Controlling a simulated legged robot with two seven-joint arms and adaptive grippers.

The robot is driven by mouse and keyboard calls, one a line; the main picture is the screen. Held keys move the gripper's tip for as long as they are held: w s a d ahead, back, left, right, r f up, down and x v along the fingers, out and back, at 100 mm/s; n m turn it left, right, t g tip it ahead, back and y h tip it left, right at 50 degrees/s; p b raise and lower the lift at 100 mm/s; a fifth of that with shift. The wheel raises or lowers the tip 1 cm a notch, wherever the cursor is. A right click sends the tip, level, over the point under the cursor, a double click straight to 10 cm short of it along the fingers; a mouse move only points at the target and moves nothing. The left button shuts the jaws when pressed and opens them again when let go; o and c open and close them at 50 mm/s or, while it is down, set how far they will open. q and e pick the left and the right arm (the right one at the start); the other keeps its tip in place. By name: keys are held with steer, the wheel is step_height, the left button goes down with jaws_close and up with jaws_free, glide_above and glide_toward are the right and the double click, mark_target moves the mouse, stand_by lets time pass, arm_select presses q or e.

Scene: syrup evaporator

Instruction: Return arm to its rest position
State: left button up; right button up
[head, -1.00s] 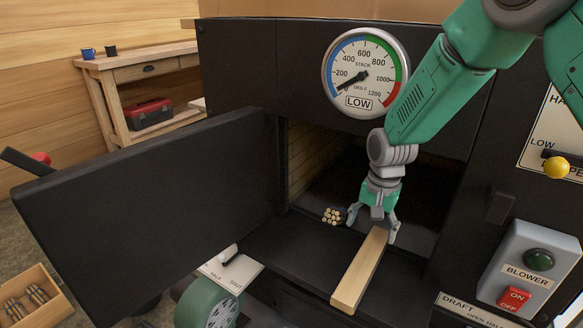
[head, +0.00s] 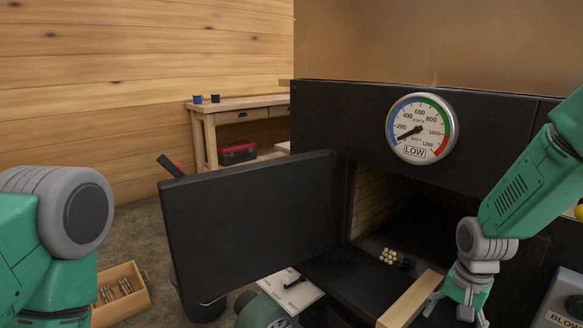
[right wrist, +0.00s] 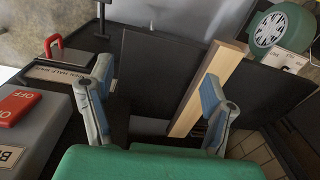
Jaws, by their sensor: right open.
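My right gripper (head: 456,312) is open, with nothing between its fingers. In the head view it is low at the right, beside the pale wooden bar (head: 408,300), outside the firebox opening. In the right wrist view the fingers (right wrist: 158,78) stand wide apart, and the bar (right wrist: 218,68) passes behind one finger; whether they touch is unclear. The bar lies on the black ledge at the firebox mouth. My left arm shows at the left edge of the head view; its gripper is out of view.
The black firebox door (head: 245,225) stands open to the left of the opening. A small bundle of sticks (head: 388,256) lies inside the mouth. The stack gauge (head: 421,128) reads low. A blower box (head: 565,300) is at the right. A wooden crate (head: 120,305) sits on the floor.

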steer(key=s+a+f+n+p, duration=0.3)
steer(key=s+f+n, duration=0.1)
steer(key=s+f, duration=0.7)
arm_select(q)
steer(key=r+p, duration=0.1)
steer(key=r, duration=0.1)
steer(key=r+p, duration=0.1)
steer(key=r, duration=0.2)
steer(key=shift+w+a+r+p, duration=0.1)
steer(key=shift+w+r+p, duration=0.2)
steer(key=shift+r+p, duration=0.1)
arm_select(e)
steer(key=s+a+n, duration=0.1)
steer(key=s+n, duration=0.4)
steer(key=s, duration=1.3)
steer(key=shift+a+r+n, duration=0.15)
steer(key=shift+a+n, duration=0.15)
steer(key=shift+n, duration=0.1)
